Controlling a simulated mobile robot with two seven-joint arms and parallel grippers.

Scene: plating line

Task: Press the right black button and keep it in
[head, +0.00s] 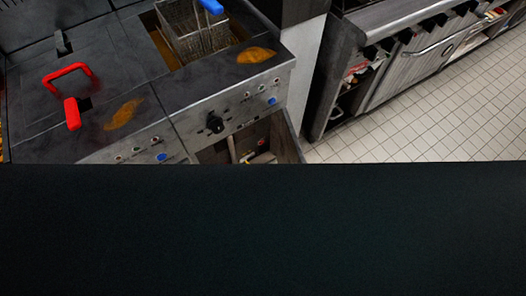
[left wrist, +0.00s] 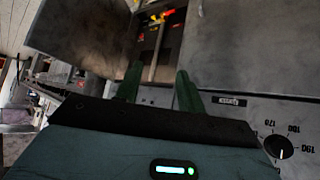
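A steel fryer shows in the head view, its front panel (head: 184,132) carrying a black dial knob (head: 215,122). Two groups of small round controls sit on it, the right group (head: 262,91) above a blue button (head: 272,100); another blue button (head: 161,157) is at the left. The controls are too small to tell which is the right black button. My left gripper (left wrist: 158,70) shows only in the left wrist view, its two green fingers apart with nothing between them, in front of the fryer's lower front. The numbered dial (left wrist: 279,147) is to its right. My right gripper is in neither view.
A wire basket (head: 197,35) with a blue handle stands in the fryer; red handles (head: 69,73) lie at left. An open cabinet (head: 250,148) is below the panel. A steel range (head: 415,55) is at right beside clear tiled floor (head: 435,115). A dark surface hides the head view's lower half.

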